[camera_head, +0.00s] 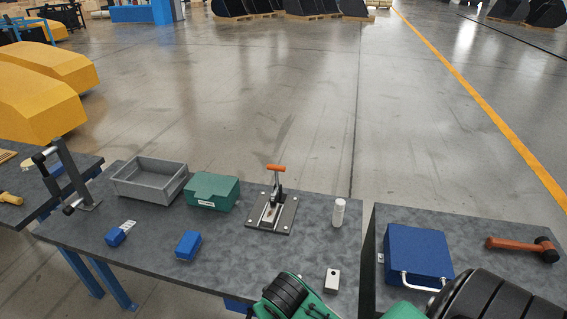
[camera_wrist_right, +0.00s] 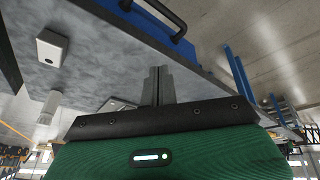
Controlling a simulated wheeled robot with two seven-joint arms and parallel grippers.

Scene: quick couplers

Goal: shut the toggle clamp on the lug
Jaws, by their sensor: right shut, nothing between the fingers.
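The toggle clamp (camera_head: 272,208) stands on a dark base plate near the back edge of the middle table. Its orange-tipped handle (camera_head: 276,168) stands up above the plate. A light metal piece lies on the plate under the clamp arm; I cannot tell clearly whether it is the lug or how the arm sits on it. My right gripper (camera_wrist_right: 158,86) shows in the right wrist view, its fingers together and empty, apart from the clamp. In the head view my right arm enters at the bottom right, its fingertips not visible. My left gripper is not in view.
A white bottle (camera_head: 339,212) stands right of the clamp, a white block (camera_head: 332,280) nearer the front. A green box (camera_head: 212,192), grey bin (camera_head: 150,181) and blue blocks are left. A blue case (camera_head: 418,252) and mallet (camera_head: 525,247) lie on the right table, across a gap.

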